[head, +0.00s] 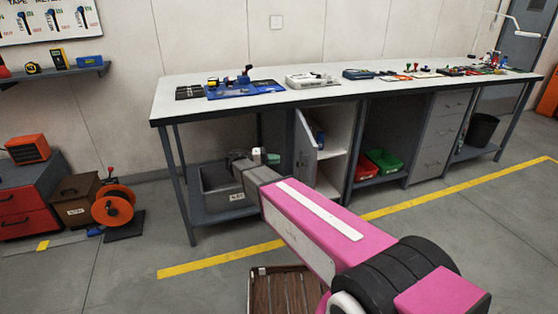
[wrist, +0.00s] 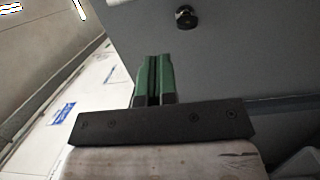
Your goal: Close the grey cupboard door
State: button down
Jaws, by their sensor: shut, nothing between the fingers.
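The grey cupboard door (head: 305,148) stands open below the workbench, swung outward, with the cupboard's pale interior (head: 337,135) showing to its right. In the wrist view a grey panel (wrist: 235,55) with a round black knob (wrist: 185,17) fills the upper right; it looks like the door's outer face. My gripper (head: 272,158) is just left of the door in the head view. Its green fingers (wrist: 153,78) are shut together and empty, in front of the panel. I cannot tell whether the fingertips touch it.
The long workbench (head: 160,108) carries tools and parts on top. A grey bin (head: 222,190) sits on the low shelf left of the cupboard. Red (head: 363,168) and green (head: 385,161) trays lie to its right. A wooden crate (head: 283,291) stands on the floor in front.

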jog(key=d, duration=1.1)
jog(key=shift+w+d, duration=0.2)
